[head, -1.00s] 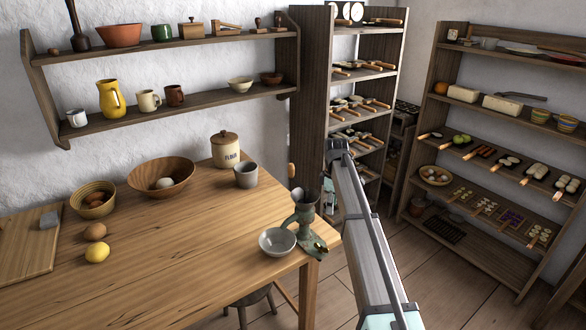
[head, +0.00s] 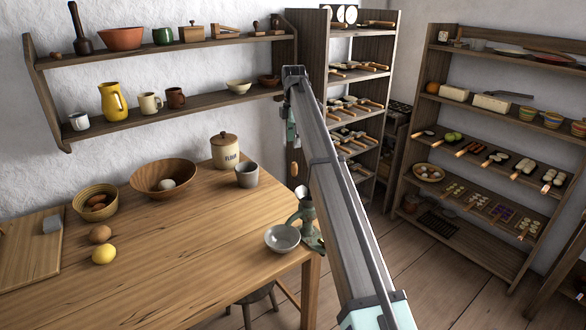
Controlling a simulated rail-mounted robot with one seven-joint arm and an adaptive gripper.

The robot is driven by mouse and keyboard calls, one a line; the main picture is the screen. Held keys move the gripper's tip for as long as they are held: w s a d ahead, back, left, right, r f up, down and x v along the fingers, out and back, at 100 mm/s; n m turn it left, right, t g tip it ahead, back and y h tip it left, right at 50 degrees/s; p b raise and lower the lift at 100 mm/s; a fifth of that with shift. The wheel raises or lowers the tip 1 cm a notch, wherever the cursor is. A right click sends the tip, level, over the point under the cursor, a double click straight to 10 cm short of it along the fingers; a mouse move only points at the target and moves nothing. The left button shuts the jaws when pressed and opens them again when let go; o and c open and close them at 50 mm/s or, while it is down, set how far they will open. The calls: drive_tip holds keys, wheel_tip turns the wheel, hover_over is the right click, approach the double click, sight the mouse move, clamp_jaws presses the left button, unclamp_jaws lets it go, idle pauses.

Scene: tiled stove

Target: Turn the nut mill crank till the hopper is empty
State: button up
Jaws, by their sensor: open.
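The nut mill (head: 306,226) is a grey-green metal mill at the table's right front corner. My own arm link crosses in front of its right side. The hopper's contents are too small to make out. A light metal bowl (head: 282,238) stands just left of the mill. A small upright wooden piece (head: 294,169) shows above the mill; I cannot tell whether it is the crank's handle. My arm rises from the lower right to a joint above the mill, with a pale teal part below it. My gripper cannot be made out, hidden behind the arm.
The wooden table (head: 190,255) holds a grey cup (head: 247,174), a flour jar (head: 225,151), a wooden bowl (head: 150,188), a lemon (head: 103,254) and a cutting board (head: 25,255). Shelves stand behind and to the right. The table's front middle is clear.

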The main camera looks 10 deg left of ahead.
sight(294, 163)
wheel_tip(294, 163, down, 13)
drive_tip(key=shift+r+p, duration=0.2)
drive_tip(key=shift+p, duration=1.05)
clamp_jaws()
